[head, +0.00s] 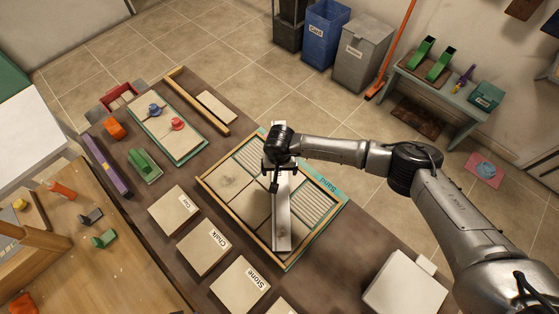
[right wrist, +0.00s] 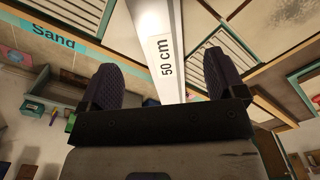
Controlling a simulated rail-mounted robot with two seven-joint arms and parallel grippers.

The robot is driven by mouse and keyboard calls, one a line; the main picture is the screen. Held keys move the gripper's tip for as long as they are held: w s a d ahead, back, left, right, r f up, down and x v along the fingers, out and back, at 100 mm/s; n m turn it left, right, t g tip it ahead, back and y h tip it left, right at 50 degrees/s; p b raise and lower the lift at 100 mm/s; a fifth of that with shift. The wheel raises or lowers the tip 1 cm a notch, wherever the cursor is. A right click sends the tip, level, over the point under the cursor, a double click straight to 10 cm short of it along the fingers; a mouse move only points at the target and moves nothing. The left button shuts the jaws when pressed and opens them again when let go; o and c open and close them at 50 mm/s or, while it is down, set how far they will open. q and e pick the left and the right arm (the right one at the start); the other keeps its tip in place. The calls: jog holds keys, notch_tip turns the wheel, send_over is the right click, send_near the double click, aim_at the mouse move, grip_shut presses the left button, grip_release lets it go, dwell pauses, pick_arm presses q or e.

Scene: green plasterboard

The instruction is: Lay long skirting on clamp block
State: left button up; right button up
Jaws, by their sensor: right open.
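A long white strip marked 50 cm, seemingly the long skirting (head: 282,222), lies lengthwise across the wood-framed Sand tray (head: 214,188). In the right wrist view the strip (right wrist: 162,50) runs between the two dark fingers, its label facing the camera. My right gripper (head: 275,174) is above the strip's far part. Its fingers (right wrist: 163,82) are open, with gaps on both sides of the strip. I cannot tell for certain which object is the clamp block; a green block (head: 145,165) sits on the table left of the tray. My left gripper is not in view.
Square boards labelled Chalk (head: 205,246) and Stone (head: 240,284) lie left of the tray. A board with blue and red knobs (head: 166,128) and a wooden batten (head: 197,100) are farther back. A wooden workbench (head: 85,270) with small coloured items stands at left.

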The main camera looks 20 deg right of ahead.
notch_tip(320, 180, up, 6)
dwell(0.4)
